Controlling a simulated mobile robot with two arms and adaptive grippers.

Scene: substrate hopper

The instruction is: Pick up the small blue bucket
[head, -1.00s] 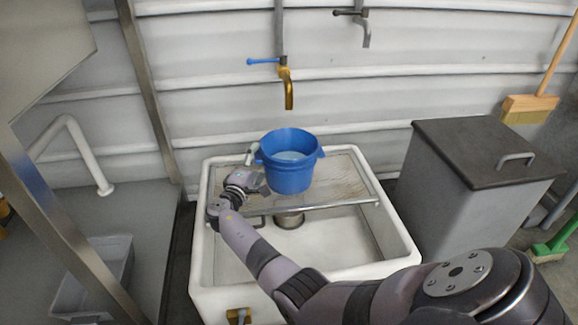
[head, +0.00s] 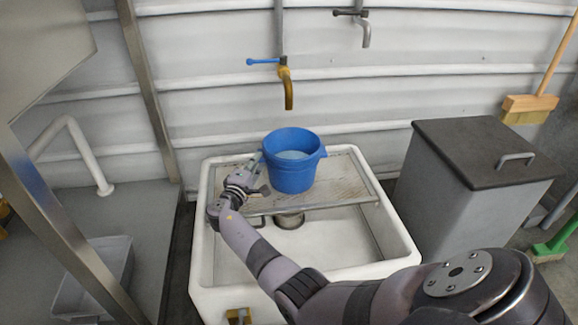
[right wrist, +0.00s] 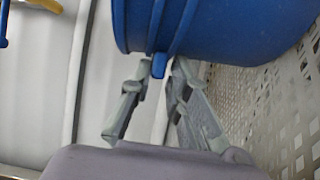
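The small blue bucket (head: 293,175) stands upright on the slatted rack (head: 340,190) over the white sink (head: 385,270). Pale liquid shows inside it. My right gripper (head: 264,174) is at the bucket's left side. In the right wrist view, the bucket (right wrist: 220,30) fills the top, and its side lug (right wrist: 158,66) hangs between the two fingertips of the right gripper (right wrist: 161,68). The fingers lean in close to the lug; whether both press on it I cannot tell. My left gripper is not in view.
A brass tap (head: 288,88) with a blue lever hangs above the bucket; another tap (head: 364,30) is higher to the right. A grey bin (head: 450,205) with a dark lid stands right of the sink. A metal post (head: 150,90) stands at the left.

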